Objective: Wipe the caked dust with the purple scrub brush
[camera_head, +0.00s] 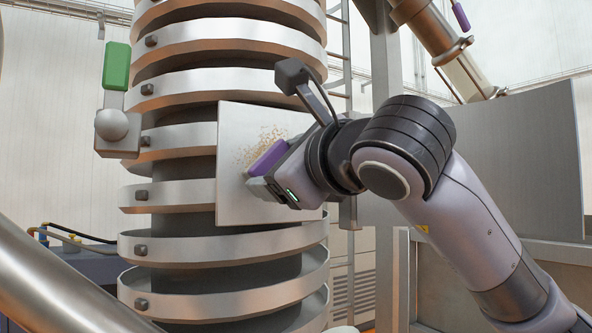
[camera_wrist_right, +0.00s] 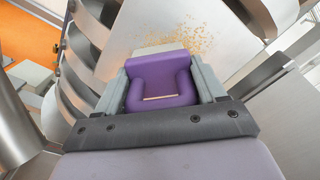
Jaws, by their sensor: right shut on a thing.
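The caked dust (camera_head: 258,145) is a speckled tan patch on the upper part of a flat grey metal plate (camera_head: 232,190) on the front of the ringed column. In the right wrist view the dust (camera_wrist_right: 185,42) lies just ahead of the brush. My right gripper (camera_head: 264,180) is shut on the purple scrub brush (camera_head: 266,157), at the lower right of the dust. In the right wrist view the brush (camera_wrist_right: 160,76) sits between both fingers, with its pale bristle end (camera_wrist_right: 158,51) toward the plate. I cannot tell whether the bristles touch it. My left gripper is not in view.
A column of metal rings (camera_head: 235,43) stands behind the plate. A green-handled lever (camera_head: 116,66) with a grey ball joint is at its left. A larger grey panel (camera_head: 500,155) stands to the right behind my right arm. A ladder (camera_head: 346,40) is behind.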

